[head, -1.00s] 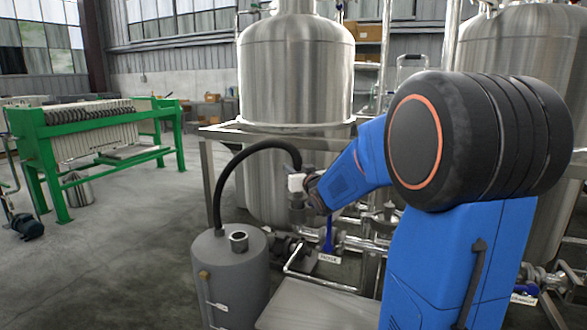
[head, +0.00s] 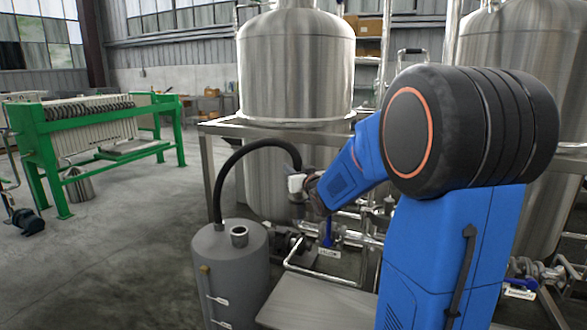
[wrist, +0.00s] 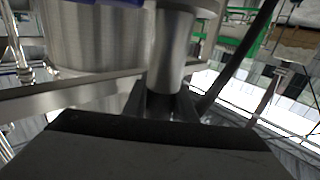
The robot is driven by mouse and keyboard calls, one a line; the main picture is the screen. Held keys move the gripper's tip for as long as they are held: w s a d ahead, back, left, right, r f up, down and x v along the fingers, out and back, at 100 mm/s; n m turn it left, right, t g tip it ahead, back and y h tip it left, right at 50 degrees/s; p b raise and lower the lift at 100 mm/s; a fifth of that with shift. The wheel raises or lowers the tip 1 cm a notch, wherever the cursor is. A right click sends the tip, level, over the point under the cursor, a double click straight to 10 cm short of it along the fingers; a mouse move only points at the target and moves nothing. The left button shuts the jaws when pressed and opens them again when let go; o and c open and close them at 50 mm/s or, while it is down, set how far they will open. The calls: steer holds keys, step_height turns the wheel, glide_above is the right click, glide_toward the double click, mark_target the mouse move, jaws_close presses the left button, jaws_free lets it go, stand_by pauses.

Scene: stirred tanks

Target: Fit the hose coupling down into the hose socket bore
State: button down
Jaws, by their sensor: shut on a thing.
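The hose coupling (head: 296,184), pale with a metal lower part, is at the end of a black hose (head: 245,150) that arches up from a grey drum. My gripper (head: 306,187) is shut on it from the right and holds it in the air; my fingers are small and partly hidden here. In the wrist view a metal cylinder (wrist: 172,50) stands at my gripper (wrist: 172,105), and the hose (wrist: 238,60) passes to its right. An upright open metal collar (head: 239,236) on the drum top appears to be the hose socket; the coupling is apart from it, higher and to the right.
The grey drum (head: 235,275) stands at lower centre. A large steel tank (head: 297,65) on a metal frame (head: 210,160) and pipework with a blue valve handle (head: 328,236) lie behind the coupling. A green filter press (head: 95,150) is far left.

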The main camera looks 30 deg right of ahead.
steer(key=shift+f, duration=0.25)
steer(key=c, duration=1.4)
jaws_free()
steer(key=s, duration=0.5)
steer(key=s+a, duration=0.1)
steer(key=s, duration=0.5)
steer(key=s+a, duration=0.1)
steer(key=s, duration=0.5)
steer(key=shift+s, duration=0.15)
steer(key=shift+a, duration=0.1)
steer(key=s+a+f+g, duration=0.4)
steer(key=s+a, duration=0.1)
steer(key=s, duration=0.3)
steer(key=s+a+f+n+g+y, duration=0.1)
steer(key=s+a+f+g, duration=0.3)
steer(key=s, duration=0.5)
steer(key=s+a+f+g+y, duration=0.1)
steer(key=s+a+f+g, duration=0.4)
steer(key=s+a, duration=0.3)
steer(key=shift+s+f, duration=0.5)
steer(key=shift+s, duration=0.2)
